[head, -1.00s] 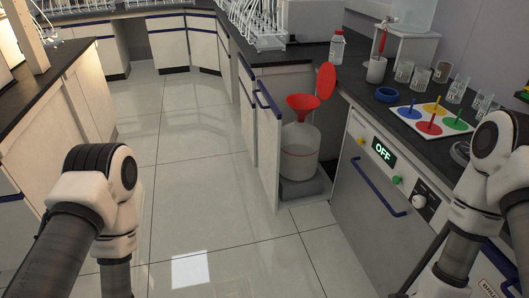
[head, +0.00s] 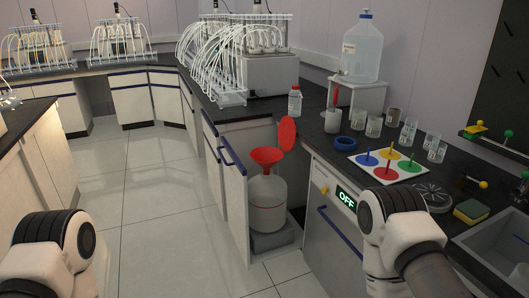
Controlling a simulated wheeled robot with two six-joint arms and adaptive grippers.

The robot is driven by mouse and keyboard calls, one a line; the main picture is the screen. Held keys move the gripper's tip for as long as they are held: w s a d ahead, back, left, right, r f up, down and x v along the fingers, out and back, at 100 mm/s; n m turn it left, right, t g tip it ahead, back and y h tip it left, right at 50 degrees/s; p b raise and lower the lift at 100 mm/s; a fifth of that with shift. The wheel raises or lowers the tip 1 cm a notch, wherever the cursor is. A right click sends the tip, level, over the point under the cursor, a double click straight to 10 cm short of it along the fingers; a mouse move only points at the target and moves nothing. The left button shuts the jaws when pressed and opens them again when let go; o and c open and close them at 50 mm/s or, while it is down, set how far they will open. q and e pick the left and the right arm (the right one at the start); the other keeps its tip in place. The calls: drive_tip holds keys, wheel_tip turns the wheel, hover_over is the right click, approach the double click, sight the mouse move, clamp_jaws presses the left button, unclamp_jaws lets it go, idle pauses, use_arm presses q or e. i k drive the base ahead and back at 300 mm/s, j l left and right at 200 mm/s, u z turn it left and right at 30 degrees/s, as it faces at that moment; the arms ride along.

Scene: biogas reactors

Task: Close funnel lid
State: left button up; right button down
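The red funnel (head: 266,156) sits in the neck of a translucent white jug (head: 267,200) inside the open cabinet bay. Its round red lid (head: 287,133) stands up, tilted open, at the funnel's right rear side. The jug rests on a grey base (head: 272,238) on the cabinet floor. My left arm shows at the lower left and my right arm at the lower right, in front of the OFF panel. Neither gripper's fingers are in the picture, and neither arm touches the funnel or lid.
An open cabinet door (head: 233,192) stands left of the jug. An appliance with an OFF display (head: 346,198) is at right. The tiled floor (head: 165,215) is clear.

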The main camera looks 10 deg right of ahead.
sight(287, 130)
drive_tip(key=i+l+u, duration=0.1)
drive_tip(key=i, duration=0.5)
drive_tip(key=i+l+u, duration=0.1)
drive_tip(key=i, duration=0.5)
drive_tip(key=i+l+u, duration=0.1)
drive_tip(key=i, duration=0.5)
drive_tip(key=l, duration=0.1)
